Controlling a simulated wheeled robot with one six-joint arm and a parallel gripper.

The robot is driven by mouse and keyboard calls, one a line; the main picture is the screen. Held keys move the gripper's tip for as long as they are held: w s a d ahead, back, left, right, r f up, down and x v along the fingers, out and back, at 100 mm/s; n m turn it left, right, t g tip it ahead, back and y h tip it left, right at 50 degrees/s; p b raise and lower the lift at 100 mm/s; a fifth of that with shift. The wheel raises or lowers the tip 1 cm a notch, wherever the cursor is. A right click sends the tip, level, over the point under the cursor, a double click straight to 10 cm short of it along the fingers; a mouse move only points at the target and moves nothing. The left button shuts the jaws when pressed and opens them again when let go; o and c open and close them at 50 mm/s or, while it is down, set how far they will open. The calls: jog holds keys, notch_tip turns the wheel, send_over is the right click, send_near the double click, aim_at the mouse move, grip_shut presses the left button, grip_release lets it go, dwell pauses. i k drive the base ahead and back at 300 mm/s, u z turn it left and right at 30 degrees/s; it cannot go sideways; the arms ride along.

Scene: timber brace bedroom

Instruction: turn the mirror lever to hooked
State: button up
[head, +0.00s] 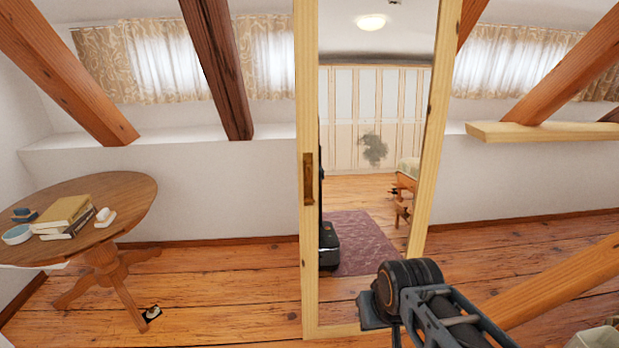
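A tall mirror (365,120) in a pale timber frame (436,150) stands in the middle of the head view. On its left upright is a narrow upright brown-gold piece (308,180), which looks like the mirror lever. It is too small to tell which way it is set. Part of my dark arm shows at the bottom right, in front of the mirror's lower right corner. I cannot make out my gripper or its fingers, and nothing of mine is seen touching the brown piece.
A round wooden table (130,190) at the left carries books (62,215), a blue bowl (17,234) and small items. A small dark-and-white object (152,314) lies on the floor near its foot. Sloping timber beams (60,70) cross the room.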

aim_at(308, 161)
jog(key=k, duration=0.55)
jog(key=u, duration=0.4)
jog(key=i, duration=1.2)
jog(key=u, duration=0.45)
